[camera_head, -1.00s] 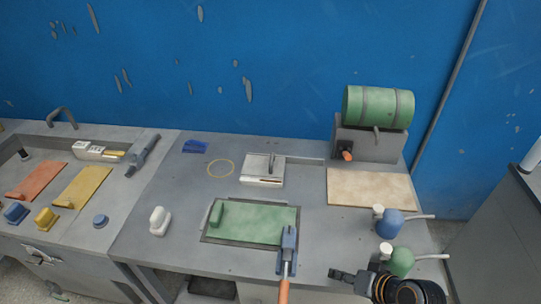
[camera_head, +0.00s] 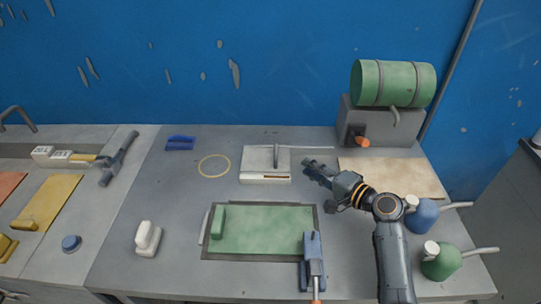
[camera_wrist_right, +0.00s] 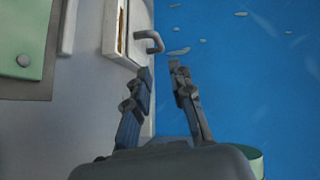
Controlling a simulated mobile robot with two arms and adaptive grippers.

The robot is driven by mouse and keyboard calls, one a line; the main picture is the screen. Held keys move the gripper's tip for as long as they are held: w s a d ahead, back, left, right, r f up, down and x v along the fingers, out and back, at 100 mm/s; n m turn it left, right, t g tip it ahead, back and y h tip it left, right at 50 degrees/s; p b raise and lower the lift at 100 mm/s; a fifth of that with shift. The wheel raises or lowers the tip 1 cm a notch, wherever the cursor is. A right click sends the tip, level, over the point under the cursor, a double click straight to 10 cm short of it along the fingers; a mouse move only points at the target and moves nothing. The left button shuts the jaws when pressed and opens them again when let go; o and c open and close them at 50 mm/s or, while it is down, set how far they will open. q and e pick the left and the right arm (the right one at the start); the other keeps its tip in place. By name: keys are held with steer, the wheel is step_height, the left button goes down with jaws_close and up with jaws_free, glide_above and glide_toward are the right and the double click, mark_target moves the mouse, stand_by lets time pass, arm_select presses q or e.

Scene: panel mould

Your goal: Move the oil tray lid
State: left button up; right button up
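The oil tray lid seems to be the pale square plate (camera_head: 258,161) with an upright grey handle (camera_head: 276,156), at the back middle of the bench. In the right wrist view the pale lid (camera_wrist_right: 139,18) and its hooked handle (camera_wrist_right: 152,42) lie just beyond the fingertips. My right gripper (camera_head: 312,170) is just right of the lid, apart from it. Its two fingers (camera_wrist_right: 160,70) are spread with nothing between them.
A green panel in a dark frame (camera_head: 208,252) lies in front, with a blue-headed tool (camera_head: 312,250) at its corner. A beige board (camera_head: 410,175), blue can (camera_head: 424,216) and green can (camera_head: 442,263) are right.

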mark_target(276, 150)
steer(key=shift+w+a+f, duration=0.2)
steer(key=shift+f, duration=0.05)
steer(key=b+x, duration=0.6)
steer(key=x, duration=0.6)
steer(key=shift+a, duration=0.1)
steer(key=shift+w+a, duration=0.4)
steer(key=shift+w, duration=0.05)
steer(key=shift+w+a, duration=0.1)
steer(key=shift+c, duration=0.4)
jaws_close()
